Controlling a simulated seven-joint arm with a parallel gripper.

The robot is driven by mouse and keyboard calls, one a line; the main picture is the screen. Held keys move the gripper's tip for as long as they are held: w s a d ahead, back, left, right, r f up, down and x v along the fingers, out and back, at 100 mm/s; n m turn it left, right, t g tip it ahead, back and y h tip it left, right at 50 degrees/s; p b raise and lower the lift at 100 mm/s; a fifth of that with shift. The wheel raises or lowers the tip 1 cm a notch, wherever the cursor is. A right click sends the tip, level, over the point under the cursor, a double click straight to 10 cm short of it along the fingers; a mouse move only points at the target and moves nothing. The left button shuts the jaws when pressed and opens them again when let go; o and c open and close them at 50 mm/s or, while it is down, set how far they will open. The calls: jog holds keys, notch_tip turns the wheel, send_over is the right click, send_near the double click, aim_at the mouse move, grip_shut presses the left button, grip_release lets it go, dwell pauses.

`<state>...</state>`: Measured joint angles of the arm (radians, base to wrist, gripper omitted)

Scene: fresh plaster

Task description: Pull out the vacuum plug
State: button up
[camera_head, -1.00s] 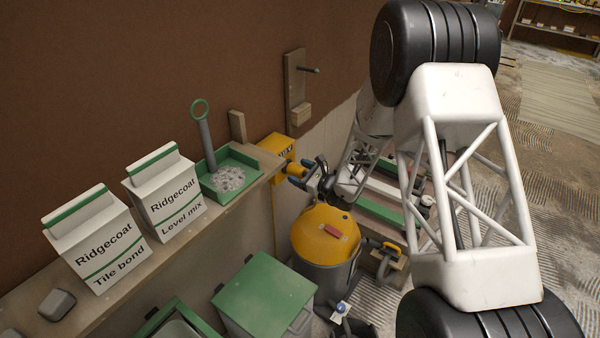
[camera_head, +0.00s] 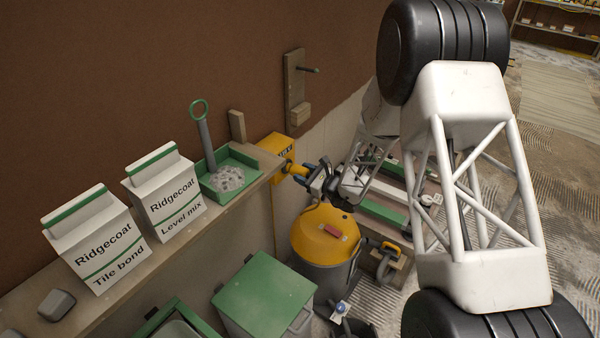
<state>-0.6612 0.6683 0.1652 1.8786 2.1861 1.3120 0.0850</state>
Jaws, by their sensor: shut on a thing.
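The yellow vacuum plug (camera_head: 298,169) is level with the front of the yellow socket box (camera_head: 275,146) on the wall, behind the shelf end. My gripper (camera_head: 314,176) is shut on the plug from the right, above the vacuum. Its fingers hide part of the plug. The inner end of the plug is close to the box, and I cannot tell whether it still sits in the socket. The vacuum (camera_head: 318,236), with a yellow lid and grey drum, stands on the floor below.
A shelf (camera_head: 165,255) along the wall holds two Ridgecoat cartons (camera_head: 95,240) and a green tray (camera_head: 238,163). A green-lidded bin (camera_head: 262,292) stands left of the vacuum. A wall bracket (camera_head: 296,88) juts out above. My arm fills the right side.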

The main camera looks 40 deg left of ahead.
jog(key=shift+d, duration=1.6)
jog(key=o, duration=1.3)
jog(key=shift+d, duration=3.95)
